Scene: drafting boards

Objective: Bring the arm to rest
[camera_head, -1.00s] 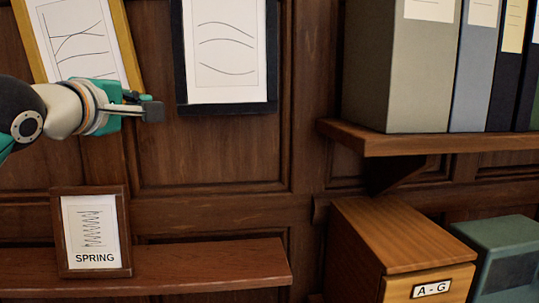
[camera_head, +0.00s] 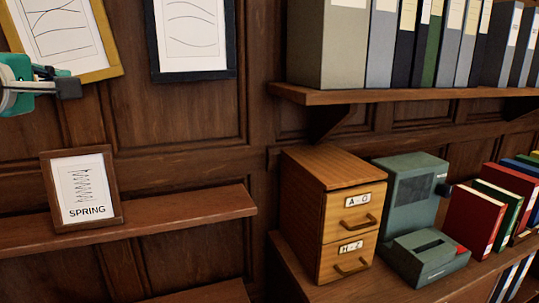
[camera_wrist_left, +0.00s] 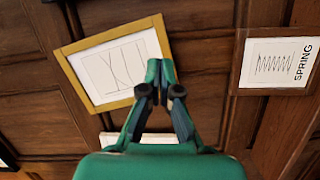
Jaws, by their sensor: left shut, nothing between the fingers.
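My left gripper (camera_head: 68,87) is at the left edge of the head view, in front of the wood-panelled wall. It is shut and empty. It also shows in the left wrist view (camera_wrist_left: 160,75), with its fingertips together in front of the wall. My right gripper is in neither view.
A framed SPRING picture (camera_head: 113,214) stands on a low shelf (camera_head: 190,208) below the gripper. A black-framed drawing (camera_head: 196,75) hangs beside it. To the right are a binder shelf (camera_head: 390,96), a wooden drawer cabinet (camera_head: 331,228) and a green machine (camera_head: 408,200).

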